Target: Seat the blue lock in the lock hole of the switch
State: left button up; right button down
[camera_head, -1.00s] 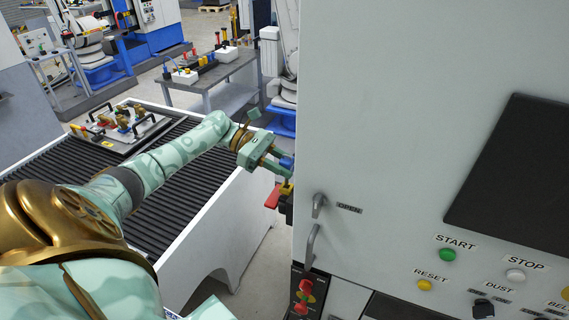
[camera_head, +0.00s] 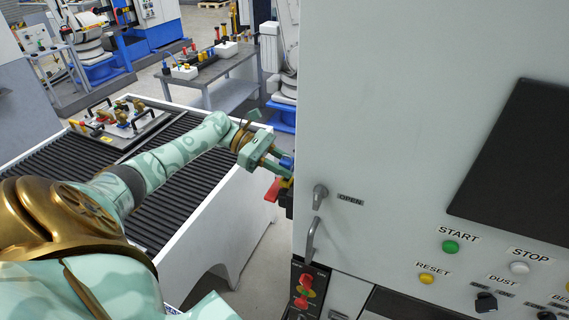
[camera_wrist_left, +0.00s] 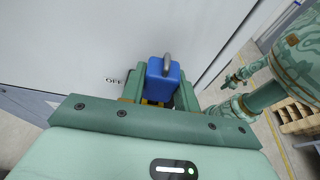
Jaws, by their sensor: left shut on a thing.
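The blue lock (camera_head: 287,162) is between the fingers of my left gripper (camera_head: 285,169), at the left edge of the grey cabinet. The wrist view shows the lock (camera_wrist_left: 163,82) as a blue block with a grey shackle, gripped between the green fingers (camera_wrist_left: 160,97). The switch, with a red handle (camera_head: 273,190) and a dark body (camera_head: 289,199), is on the cabinet's side just below the gripper. The lock hole is hidden, and I cannot tell whether the lock touches the switch.
The grey cabinet (camera_head: 400,90) fills the right side, with a door handle (camera_head: 312,238) and a latch (camera_head: 319,196) near the gripper. A ribbed black bench (camera_head: 180,190) with a fixture tray (camera_head: 122,128) stands under my left arm. A grey table (camera_head: 215,75) stands behind.

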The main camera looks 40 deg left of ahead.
pick_arm(q)
jog(key=shift+f+b, duration=0.5)
jog(key=shift+f, duration=0.35)
jog(key=o, duration=1.1)
jog(key=shift+a, duration=0.1)
jog(key=p+v, duration=0.1)
jog(key=v, duration=1.5)
jog(key=shift+p, duration=0.4)
